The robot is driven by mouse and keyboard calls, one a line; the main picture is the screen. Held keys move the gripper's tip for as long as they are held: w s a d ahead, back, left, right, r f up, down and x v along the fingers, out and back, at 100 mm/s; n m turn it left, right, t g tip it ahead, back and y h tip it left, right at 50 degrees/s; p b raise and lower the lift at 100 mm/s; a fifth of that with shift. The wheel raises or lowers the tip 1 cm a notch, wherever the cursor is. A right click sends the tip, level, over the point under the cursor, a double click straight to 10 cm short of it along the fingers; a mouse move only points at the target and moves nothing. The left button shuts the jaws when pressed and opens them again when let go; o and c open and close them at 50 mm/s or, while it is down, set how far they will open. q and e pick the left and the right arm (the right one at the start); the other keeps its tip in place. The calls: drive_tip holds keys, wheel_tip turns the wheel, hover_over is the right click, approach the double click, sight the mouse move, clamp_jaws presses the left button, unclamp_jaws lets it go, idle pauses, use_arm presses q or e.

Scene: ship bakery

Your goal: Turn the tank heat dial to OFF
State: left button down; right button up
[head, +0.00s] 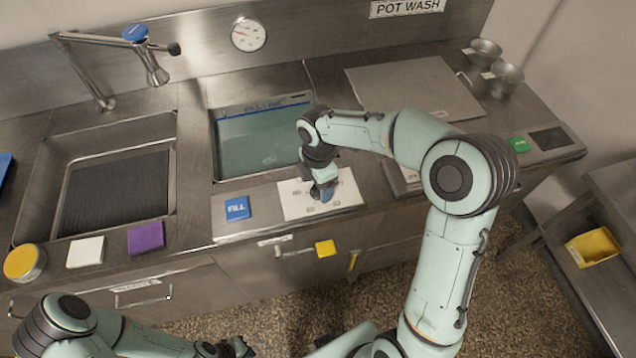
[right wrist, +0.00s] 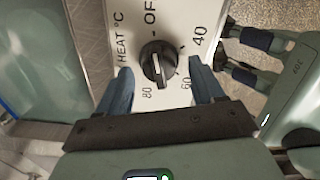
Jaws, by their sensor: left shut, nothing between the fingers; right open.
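The heat dial (right wrist: 157,65) is a round black knob on a white plate (right wrist: 123,18) marked HEAT °C, with OFF, 40, 60 and 80 around it. The knob's pale line runs roughly along its grip bar; I cannot tell surely which mark it points at. My right gripper (right wrist: 160,68) is open, with one blue finger on each side of the dial and visible gaps to it. In the head view, the right gripper (head: 323,190) is over the white plate (head: 349,190) and hides the dial. My left gripper (head: 238,347) is shut and empty at the bottom edge.
The water tank (head: 240,150) lies behind the plate, with a blue FILL button (head: 237,208) to its left. A sink (head: 165,205) with a tap (head: 150,68) is further left. A purple block (head: 146,237) and a white block (head: 85,251) sit on the front edge.

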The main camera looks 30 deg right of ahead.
use_arm(q)
drive_tip(key=shift+w+r+p, duration=0.75)
drive_tip(key=shift+w+r, duration=0.25)
drive_tip(key=shift+r, duration=0.05)
use_arm(e)
wheel_tip(320, 180, up, 13)
use_arm(q)
drive_tip(key=shift+s, duration=0.15)
use_arm(e)
drive_tip(key=shift+f, duration=0.1)
